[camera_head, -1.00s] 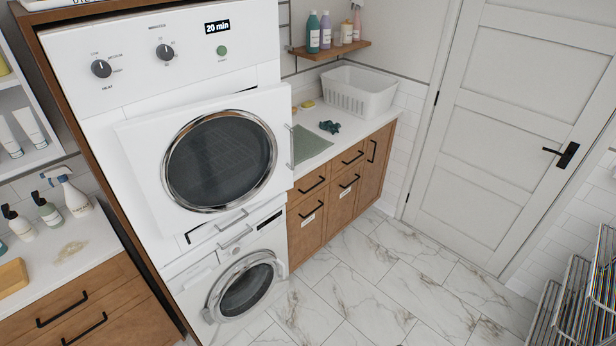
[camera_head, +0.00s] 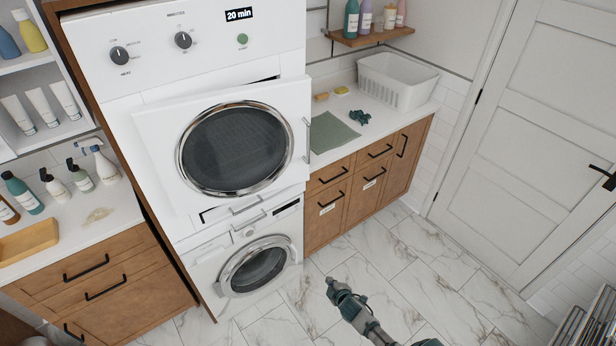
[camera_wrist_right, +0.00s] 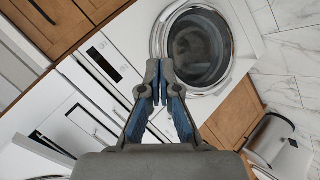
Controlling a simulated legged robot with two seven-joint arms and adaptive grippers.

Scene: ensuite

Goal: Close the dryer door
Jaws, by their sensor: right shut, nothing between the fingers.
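The dryer (camera_head: 120,80) is the upper white machine of a stack. Its white door (camera_head: 160,180) has a round dark window with a chrome ring. The door stands ajar, with a dark gap at its upper edge and a handle (camera_head: 307,137) on its right side. My right gripper (camera_head: 335,290) is in front of the machines, low and to the right of the door, apart from it. In the right wrist view my right gripper (camera_wrist_right: 160,75) is shut with its fingertips together and empty. My left gripper is not in view.
The washer (camera_head: 205,280) stands below the dryer, its round door shut. Wooden cabinets with counters flank the stack; the right counter holds a white basket (camera_head: 395,82) and a green cloth (camera_head: 330,133). A wooden tray (camera_head: 28,240) is on the left counter. Marble floor (camera_head: 440,270) lies open to the right.

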